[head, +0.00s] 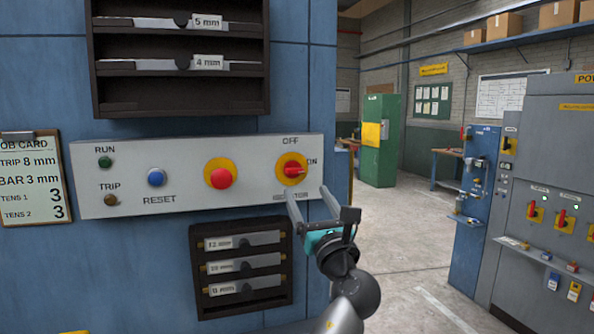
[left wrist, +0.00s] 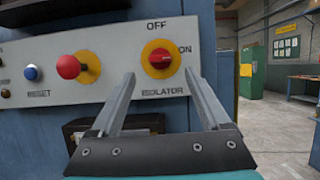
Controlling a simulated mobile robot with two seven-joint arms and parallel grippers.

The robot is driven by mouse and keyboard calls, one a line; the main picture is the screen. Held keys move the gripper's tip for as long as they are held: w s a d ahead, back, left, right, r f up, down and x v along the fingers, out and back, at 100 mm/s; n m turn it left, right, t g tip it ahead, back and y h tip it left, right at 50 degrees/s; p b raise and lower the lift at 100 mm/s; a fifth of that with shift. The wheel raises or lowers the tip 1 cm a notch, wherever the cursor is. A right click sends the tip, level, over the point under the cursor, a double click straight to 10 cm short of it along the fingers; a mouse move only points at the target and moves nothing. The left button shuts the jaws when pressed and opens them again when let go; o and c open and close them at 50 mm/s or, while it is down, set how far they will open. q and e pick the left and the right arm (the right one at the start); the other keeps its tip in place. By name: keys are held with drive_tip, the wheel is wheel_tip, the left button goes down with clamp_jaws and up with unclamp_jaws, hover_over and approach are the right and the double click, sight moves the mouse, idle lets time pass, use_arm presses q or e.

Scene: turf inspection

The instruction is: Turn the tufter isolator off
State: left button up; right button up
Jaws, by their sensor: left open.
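The tufter isolator (head: 293,169) is a red rotary handle on a yellow disc at the right end of the white control panel (head: 130,198). OFF is printed above it, ON to its right and ISOLATOR below. Its handle lies about level, toward ON. It also shows in the left wrist view (left wrist: 159,58), above and between my fingers. My left gripper (head: 317,192) is open and empty, just below and right of the isolator in the head view. I see no contact with the handle. My right gripper is not in view.
The panel also carries a red mushroom button (head: 221,178), a blue reset button (head: 156,177), a green run lamp (head: 105,162) and a trip lamp (head: 111,200). A dark rack (head: 193,262) of labelled bars sits below. Open floor lies to the right.

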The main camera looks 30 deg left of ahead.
sight(297, 173)
use_arm(q)
drive_tip(key=p+x, duration=0.1)
drive_tip(key=x, duration=0.7)
drive_tip(key=shift+w+a, duration=0.2)
drive_tip(key=shift+c, duration=0.2)
clamp_jaws()
